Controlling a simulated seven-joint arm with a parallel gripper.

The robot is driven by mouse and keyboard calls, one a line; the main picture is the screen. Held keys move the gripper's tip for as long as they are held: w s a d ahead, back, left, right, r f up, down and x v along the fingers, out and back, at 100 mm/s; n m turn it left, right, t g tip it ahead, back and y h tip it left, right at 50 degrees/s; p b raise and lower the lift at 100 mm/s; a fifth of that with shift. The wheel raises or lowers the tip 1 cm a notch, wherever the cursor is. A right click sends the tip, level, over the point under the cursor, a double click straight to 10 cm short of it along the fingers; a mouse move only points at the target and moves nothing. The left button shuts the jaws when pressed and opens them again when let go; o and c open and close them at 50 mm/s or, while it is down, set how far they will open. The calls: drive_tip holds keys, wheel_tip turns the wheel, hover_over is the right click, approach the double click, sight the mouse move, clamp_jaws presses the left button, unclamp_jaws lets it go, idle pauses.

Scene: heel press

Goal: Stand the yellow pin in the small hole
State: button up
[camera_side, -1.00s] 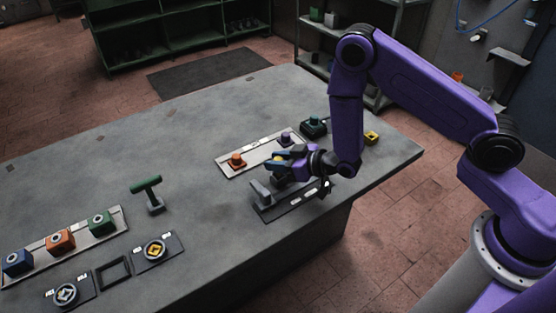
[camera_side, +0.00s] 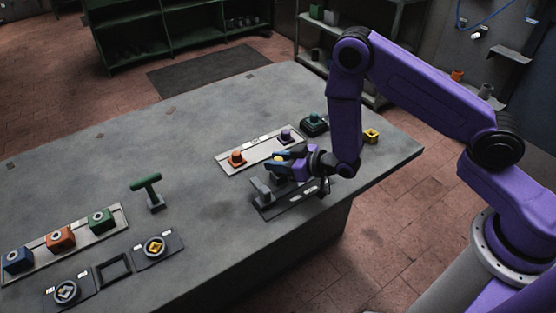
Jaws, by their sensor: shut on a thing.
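My gripper (camera_side: 277,160) is at the right half of the table, level with the pale strip and just above the grey-handled plate. It is shut on the yellow pin (camera_side: 281,156); only a small yellow patch shows between its dark blue fingers. The pin's lower end is hidden, so I cannot tell its tilt or whether it touches anything. The small hole cannot be made out; the fingers and wrist cover part of the strip and plate.
The pale strip (camera_side: 229,167) carries an orange knob (camera_side: 237,158) and a purple knob (camera_side: 286,136). A dark plate with a grey handle (camera_side: 261,188) lies in front. A green T-handle (camera_side: 147,185) stands left; mid-table is clear.

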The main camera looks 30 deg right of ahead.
drive_tip(key=shift+f, duration=0.9)
idle(0.8)
drive_tip(key=o, duration=1.1)
drive_tip(key=shift+o, duration=0.2)
drive_tip(key=v, duration=1.7)
drive_tip(key=shift+s+r, duration=0.15)
drive_tip(key=shift+r, duration=0.05)
